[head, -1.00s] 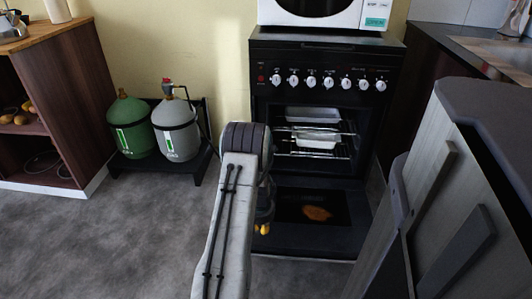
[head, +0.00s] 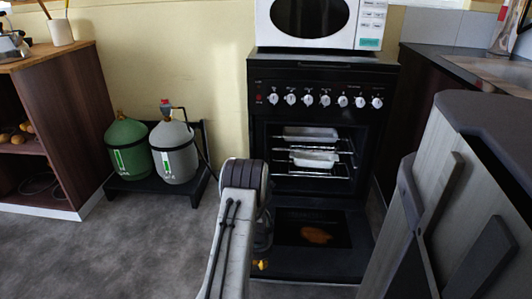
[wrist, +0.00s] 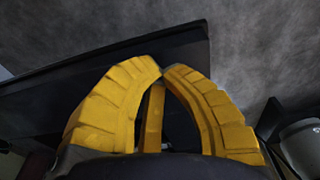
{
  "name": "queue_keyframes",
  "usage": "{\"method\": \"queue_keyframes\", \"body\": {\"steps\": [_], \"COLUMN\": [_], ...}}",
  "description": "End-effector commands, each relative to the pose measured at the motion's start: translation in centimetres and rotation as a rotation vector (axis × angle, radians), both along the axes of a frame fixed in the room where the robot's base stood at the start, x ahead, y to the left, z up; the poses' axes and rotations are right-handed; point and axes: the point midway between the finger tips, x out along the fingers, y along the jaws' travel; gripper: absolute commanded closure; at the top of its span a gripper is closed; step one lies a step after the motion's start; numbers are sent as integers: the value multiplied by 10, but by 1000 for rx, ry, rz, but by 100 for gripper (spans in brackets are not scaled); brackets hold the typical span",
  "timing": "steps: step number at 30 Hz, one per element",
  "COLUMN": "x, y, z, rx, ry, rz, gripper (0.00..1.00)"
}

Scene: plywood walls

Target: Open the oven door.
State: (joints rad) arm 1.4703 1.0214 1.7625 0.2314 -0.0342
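The black oven (head: 258,150) stands against the wall with its cavity uncovered. Its door (head: 340,262) is folded down, lying about flat low in front, with a brown patch on its inner pane. My gripper (head: 261,264) is low at the door's left front corner, mostly hidden behind my arm. In the wrist view the yellow fingertips of my gripper (wrist: 162,70) meet, with nothing clearly held between them. A dark panel, apparently the door (wrist: 120,62), lies behind the fingers; I cannot tell whether they touch it.
Metal trays (head: 312,158) sit on racks inside the oven. A white microwave (head: 372,28) stands on top. Green (head: 127,148) and grey (head: 174,150) gas bottles stand left. A grey cabinet-like block (head: 450,190) is close on the right. The floor at left is clear.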

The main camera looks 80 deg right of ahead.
Motion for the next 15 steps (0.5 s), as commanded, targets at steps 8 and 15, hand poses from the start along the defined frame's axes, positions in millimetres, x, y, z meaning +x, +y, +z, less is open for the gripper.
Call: {"method": "queue_keyframes", "body": {"steps": [8, 15], "x": [2, 5], "y": [-2, 5], "z": [16, 51], "rx": [-2, 3], "ry": [0, 1], "rz": [4, 11], "gripper": [100, 100]}}
